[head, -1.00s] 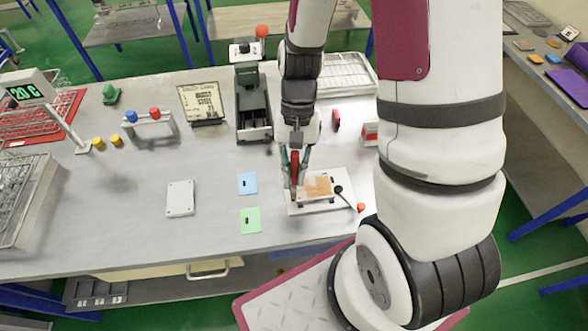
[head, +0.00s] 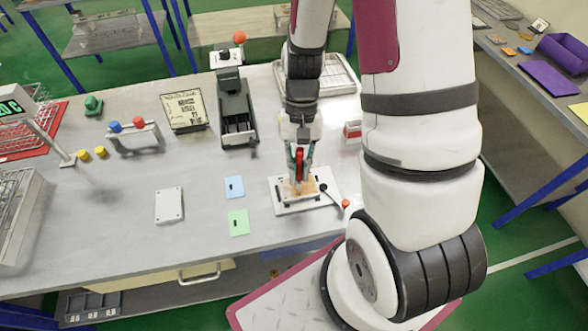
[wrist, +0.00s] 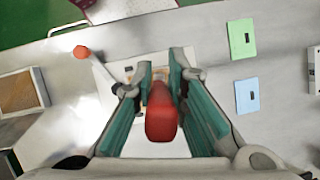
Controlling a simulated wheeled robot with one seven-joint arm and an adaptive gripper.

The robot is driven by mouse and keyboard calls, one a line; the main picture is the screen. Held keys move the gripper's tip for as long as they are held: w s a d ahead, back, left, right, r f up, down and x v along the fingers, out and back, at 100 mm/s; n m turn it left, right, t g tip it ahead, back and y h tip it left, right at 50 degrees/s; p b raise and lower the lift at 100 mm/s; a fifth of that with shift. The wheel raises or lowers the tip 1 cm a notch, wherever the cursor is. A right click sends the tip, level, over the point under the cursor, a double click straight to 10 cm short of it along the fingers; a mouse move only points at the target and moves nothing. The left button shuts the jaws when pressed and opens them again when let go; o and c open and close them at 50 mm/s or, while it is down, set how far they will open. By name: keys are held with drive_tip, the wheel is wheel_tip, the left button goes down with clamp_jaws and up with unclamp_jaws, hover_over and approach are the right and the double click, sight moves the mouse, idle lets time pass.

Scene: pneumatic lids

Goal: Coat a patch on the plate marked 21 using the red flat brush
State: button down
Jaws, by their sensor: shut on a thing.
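My gripper (head: 300,168) is shut on the red flat brush (head: 299,163), and the brush's red handle (wrist: 161,115) stands between the fingers in the wrist view. The brush points down over a tan plate (head: 311,187) on a white clamp base (head: 283,207) with a red-knobbed lever.
Left of the base lie a blue card (head: 234,187), a green card (head: 238,222) and a white flat plate (head: 169,205). The lever's red knob (head: 346,203) sticks out on the right. A dark press-like device (head: 236,110) stands behind.

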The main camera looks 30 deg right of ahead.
drive_tip(key=shift+w+a, duration=1.9)
drive_tip(key=shift+w, duration=0.05)
drive_tip(key=s+d+p, duration=0.1)
drive_tip(key=s+d, duration=0.1)
drive_tip(key=d, duration=0.4)
drive_tip(key=shift+s+d, duration=0.25)
drive_tip(key=shift+d, duration=0.15)
idle(0.6)
wheel_tip(320, 180, up, 6)
drive_tip(key=p, duration=0.1)
drive_tip(key=shift+p, duration=0.35)
drive_tip(key=shift+r, duration=0.1)
idle(0.4)
wheel_tip(320, 180, up, 3)
drive_tip(key=shift+f, duration=0.1)
idle(0.4)
